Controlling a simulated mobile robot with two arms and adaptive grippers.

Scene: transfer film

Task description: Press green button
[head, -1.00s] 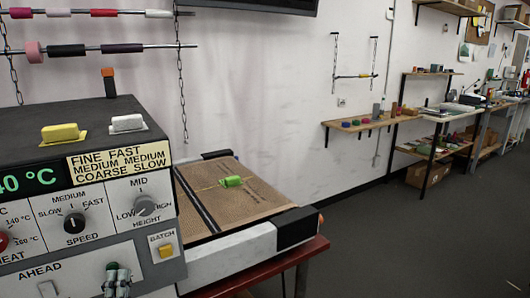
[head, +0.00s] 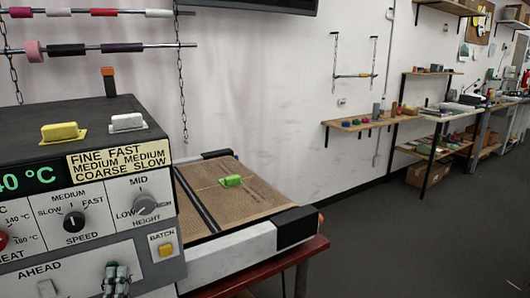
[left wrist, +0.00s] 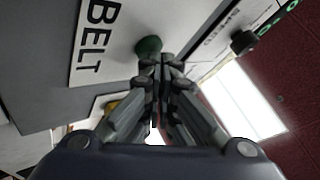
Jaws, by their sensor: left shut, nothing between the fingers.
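The green button (left wrist: 148,46) shows in the left wrist view as a dark green round knob on the grey panel, beside the white BELT label (left wrist: 97,36). My left gripper (left wrist: 163,62) is shut and empty, its fingertips right by the button's lower right edge. I cannot tell whether they touch it. In the head view my left gripper (head: 116,274) shows low in front of the machine's panel (head: 62,277), below the AHEAD lettering. It largely hides the button there. My right gripper is not in view.
The grey machine (head: 85,125) carries a yellow block (head: 60,132) and a white block (head: 127,122) on top. A yellow BATCH button (head: 165,249) is on its front. A brown conveyor belt (head: 225,205) with a green piece (head: 231,181) lies to the right. The floor beyond is clear.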

